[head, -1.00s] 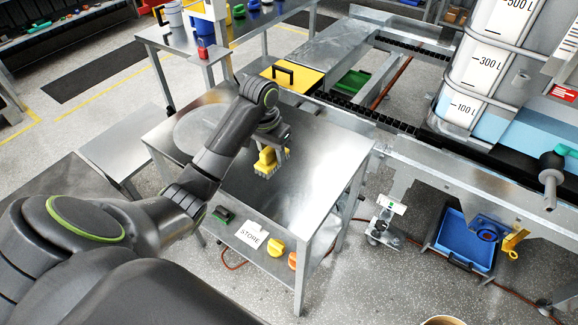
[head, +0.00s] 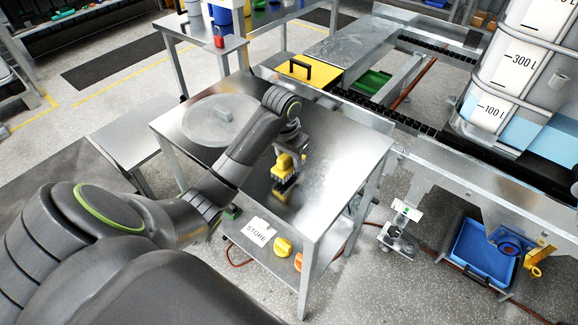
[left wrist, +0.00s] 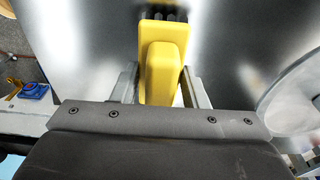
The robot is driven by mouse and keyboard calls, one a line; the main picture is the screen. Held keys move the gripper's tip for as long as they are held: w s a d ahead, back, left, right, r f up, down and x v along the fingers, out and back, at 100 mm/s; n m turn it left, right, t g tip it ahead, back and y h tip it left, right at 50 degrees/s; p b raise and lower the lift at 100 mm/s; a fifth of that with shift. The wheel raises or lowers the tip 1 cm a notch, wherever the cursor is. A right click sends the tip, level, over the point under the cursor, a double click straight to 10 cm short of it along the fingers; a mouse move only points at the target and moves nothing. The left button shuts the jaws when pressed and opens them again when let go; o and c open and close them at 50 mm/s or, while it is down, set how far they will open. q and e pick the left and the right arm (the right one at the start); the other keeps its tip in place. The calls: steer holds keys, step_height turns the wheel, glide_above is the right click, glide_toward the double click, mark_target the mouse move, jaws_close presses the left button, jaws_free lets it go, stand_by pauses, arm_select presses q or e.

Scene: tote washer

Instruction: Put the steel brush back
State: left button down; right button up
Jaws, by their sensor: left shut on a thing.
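The brush (head: 284,164) has a yellow body and dark bristles that point down in the head view. My left gripper (head: 291,158) is shut on it and holds it over the bare steel table top (head: 330,150); I cannot tell for sure whether the bristles touch it. In the left wrist view the yellow brush body (left wrist: 163,70) sits between the two grey fingers, with dark bristles at its far end. A lower shelf under the table bears a white STORE label (head: 259,231). My right gripper is not in view.
A round grey lid (head: 215,120) lies on the table's left part. Yellow (head: 283,246) and orange (head: 298,262) items are on the lower shelf. A blue bin (head: 482,252) stands on the floor at the right. A conveyor runs behind the table.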

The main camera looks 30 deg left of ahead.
mark_target(285, 156)
arm_select(q)
steer(key=shift+f, duration=0.9)
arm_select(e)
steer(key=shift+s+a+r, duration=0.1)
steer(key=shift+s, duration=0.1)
arm_select(q)
steer(key=c, duration=0.8)
jaws_free()
steer(key=shift+f, duration=0.1)
steer(key=shift+c, duration=0.2)
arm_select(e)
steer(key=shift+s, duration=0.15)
arm_select(q)
steer(key=shift+r, duration=0.55)
steer(key=r, duration=0.3)
steer(key=shift+s+r+p, duration=0.2)
steer(key=shift+r+p, duration=0.1)
steer(key=shift+p, duration=0.1)
steer(key=r+p, duration=0.4)
steer(key=s+r+p, duration=0.1)
steer(key=r+p, duration=0.1)
steer(key=shift+a+r+p, duration=0.1)
steer(key=shift+r+p, duration=0.6)
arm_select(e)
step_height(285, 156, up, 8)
